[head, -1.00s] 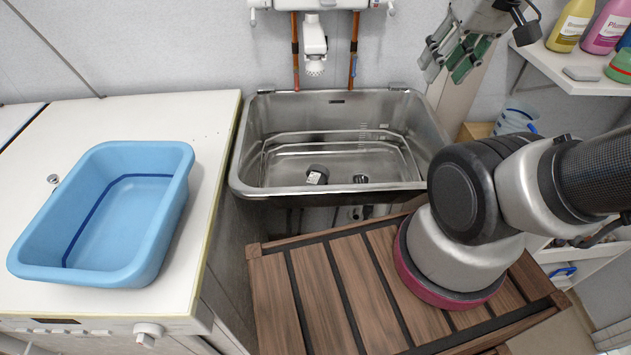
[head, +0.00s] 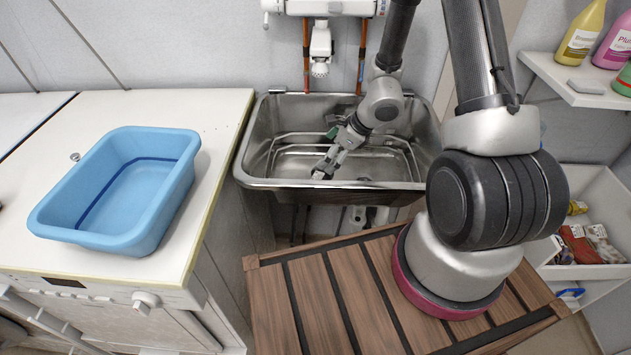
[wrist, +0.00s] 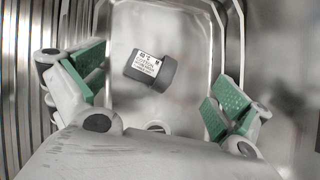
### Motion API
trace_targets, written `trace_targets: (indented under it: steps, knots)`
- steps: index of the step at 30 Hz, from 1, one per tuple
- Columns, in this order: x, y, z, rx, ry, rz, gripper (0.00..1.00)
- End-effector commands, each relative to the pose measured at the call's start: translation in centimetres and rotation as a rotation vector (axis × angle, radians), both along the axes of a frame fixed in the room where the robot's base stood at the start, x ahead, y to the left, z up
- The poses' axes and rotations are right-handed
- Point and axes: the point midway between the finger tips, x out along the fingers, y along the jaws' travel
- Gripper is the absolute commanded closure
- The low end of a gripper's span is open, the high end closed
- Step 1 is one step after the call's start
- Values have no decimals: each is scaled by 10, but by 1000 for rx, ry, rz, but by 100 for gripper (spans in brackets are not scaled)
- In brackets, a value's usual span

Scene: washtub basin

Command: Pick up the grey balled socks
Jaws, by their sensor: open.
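The grey balled socks (wrist: 151,68) lie on the floor of the steel sink basin, with a white printed label facing up in the wrist view. My gripper (wrist: 160,95) is open, with its green-padded fingers spread to the left and right of the socks. The socks are a little ahead of the fingertips and apart from them. In the head view my gripper (head: 338,155) reaches down into the sink (head: 258,150). There the socks are mostly hidden behind the gripper.
The sink's steel walls rise around my gripper. A tap (head: 320,50) hangs over the back edge. A blue washtub (head: 118,190) stands on the white counter to the left. A shelf (head: 590,88) with bottles and a bin of packets (head: 590,245) are at the right.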

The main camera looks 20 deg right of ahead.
Motion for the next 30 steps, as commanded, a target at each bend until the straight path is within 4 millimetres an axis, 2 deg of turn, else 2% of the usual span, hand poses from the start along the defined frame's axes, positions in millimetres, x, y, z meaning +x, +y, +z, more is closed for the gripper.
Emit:
trace_targets:
  steps: [1, 3, 6, 22, 30]
  knots:
    - [-2, -2, -19, 5, 41, -58, 0]
    - [-2, -5, -37, 9, 80, -124, 0]
    - [-3, -7, -51, 10, 109, -175, 0]
    - [18, 18, -114, 12, 116, -183, 0]
    - [22, 20, -121, 11, 114, -184, 0]
